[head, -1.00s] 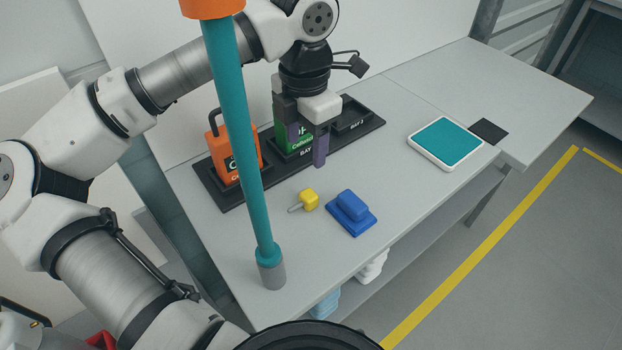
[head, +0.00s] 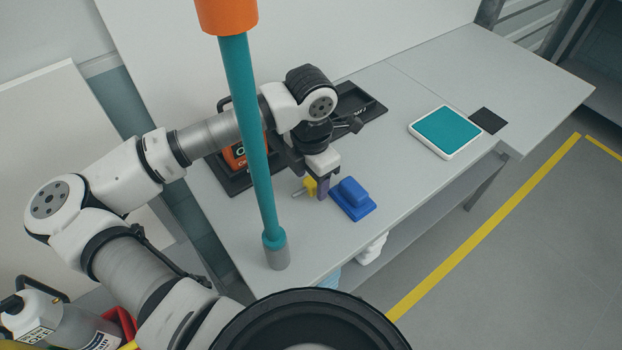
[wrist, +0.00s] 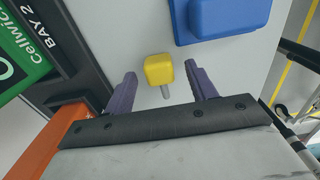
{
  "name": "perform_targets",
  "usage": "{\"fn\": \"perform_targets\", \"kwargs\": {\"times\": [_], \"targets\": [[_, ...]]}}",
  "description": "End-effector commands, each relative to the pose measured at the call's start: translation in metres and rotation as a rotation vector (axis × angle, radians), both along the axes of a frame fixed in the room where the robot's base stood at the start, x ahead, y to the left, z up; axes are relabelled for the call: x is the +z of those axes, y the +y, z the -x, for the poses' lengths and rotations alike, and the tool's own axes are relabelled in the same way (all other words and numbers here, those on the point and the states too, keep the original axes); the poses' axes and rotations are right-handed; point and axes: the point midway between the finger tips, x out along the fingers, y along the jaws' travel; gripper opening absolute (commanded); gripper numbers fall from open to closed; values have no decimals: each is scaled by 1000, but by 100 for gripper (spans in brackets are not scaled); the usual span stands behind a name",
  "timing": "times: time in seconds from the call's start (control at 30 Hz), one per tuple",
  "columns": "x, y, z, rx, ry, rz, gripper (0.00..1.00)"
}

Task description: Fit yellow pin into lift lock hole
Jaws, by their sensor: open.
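The yellow pin (wrist: 158,69), a rounded yellow head with a short grey shaft, lies on the grey bench. In the head view the pin (head: 310,186) is partly hidden by my gripper (head: 320,188). In the wrist view my gripper (wrist: 160,75) is open, with its two purple fingers on either side of the pin head and a gap at each side. I cannot tell whether the fingertips are down at the pin's height. I cannot make out a lift lock hole in either view.
A blue block (head: 352,198) lies just right of the pin. A teal pole (head: 254,150) rises in front. A teal-topped white pad (head: 448,132) lies right; the bench between is clear.

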Motion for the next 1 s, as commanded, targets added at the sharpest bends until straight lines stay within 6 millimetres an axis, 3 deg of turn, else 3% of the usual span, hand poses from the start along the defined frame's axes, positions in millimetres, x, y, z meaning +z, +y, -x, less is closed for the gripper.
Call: {"fn": "perform_targets", "kwargs": {"times": [0.33, 0.7, 1.0], "targets": [[-12, 0, 0, -1, 0, 0, 56], [-11, 0, 0, -1, 0, 0, 9], [-9, 0, 0, -1, -1, -1, 8]]}}
